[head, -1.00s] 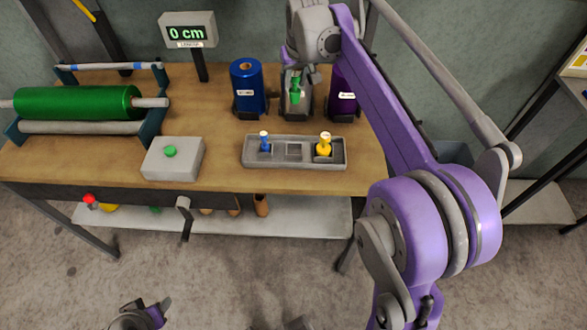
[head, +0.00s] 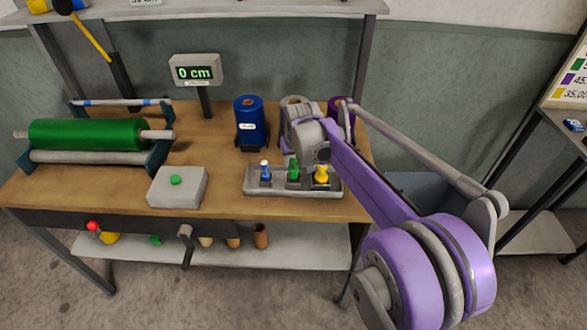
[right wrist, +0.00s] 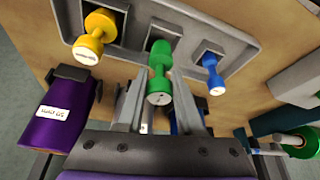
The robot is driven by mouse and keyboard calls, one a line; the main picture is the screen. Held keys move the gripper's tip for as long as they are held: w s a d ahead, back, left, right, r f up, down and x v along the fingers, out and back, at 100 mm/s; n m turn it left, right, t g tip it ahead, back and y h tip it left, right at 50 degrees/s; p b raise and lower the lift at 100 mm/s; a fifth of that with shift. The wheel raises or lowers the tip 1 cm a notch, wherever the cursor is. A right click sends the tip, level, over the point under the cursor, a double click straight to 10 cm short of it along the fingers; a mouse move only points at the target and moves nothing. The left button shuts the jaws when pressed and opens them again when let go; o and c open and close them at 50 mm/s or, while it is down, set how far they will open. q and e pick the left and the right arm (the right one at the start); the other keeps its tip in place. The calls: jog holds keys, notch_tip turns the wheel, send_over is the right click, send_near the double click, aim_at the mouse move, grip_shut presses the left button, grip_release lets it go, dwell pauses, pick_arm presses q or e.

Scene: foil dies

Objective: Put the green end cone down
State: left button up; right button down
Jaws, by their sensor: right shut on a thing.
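The green end cone (head: 293,169) is upright at the middle compartment of the grey tray (head: 262,190), between the blue end cone (head: 265,171) and the yellow end cone (head: 321,174). My right gripper (head: 298,158) is shut on the green cone from behind. In the right wrist view, my right gripper's fingers (right wrist: 161,88) hold the green cone (right wrist: 160,60) at its middle compartment. I cannot tell whether its base touches the compartment floor. My left gripper is out of view.
A blue roll (head: 249,122) stands behind the tray; a grey roll and a purple roll (right wrist: 70,118) stand beside it, partly hidden by my arm. A grey box with a green button (head: 175,180) is left of the tray. A green roll (head: 88,134) lies at the left.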

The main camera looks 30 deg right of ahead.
aim_at(294, 168)
jog(key=shift+f, duration=1.45)
jog(key=shift+f, duration=0.2)
jog(key=c, duration=0.5)
grip_release()
jog(key=shift+c, duration=0.2)
jog(key=shift+r, duration=0.15)
jog(key=v, duration=1.2)
jog(key=s+a+f+n, duration=0.1)
jog(key=s+a+f, duration=0.3)
jog(key=s, duration=0.4)
jog(key=s+a+f+n+y, duration=0.1)
jog(key=s+a+f, duration=0.4)
jog(key=s, duration=0.3)
jog(key=s+a+f+n, duration=0.1)
jog(key=s+a+f, duration=0.3)
jog(key=s, duration=0.5)
jog(key=shift+a+f+t+p, duration=0.3)
jog(key=shift+f+t+p, duration=0.1)
jog(key=shift+f, duration=0.1)
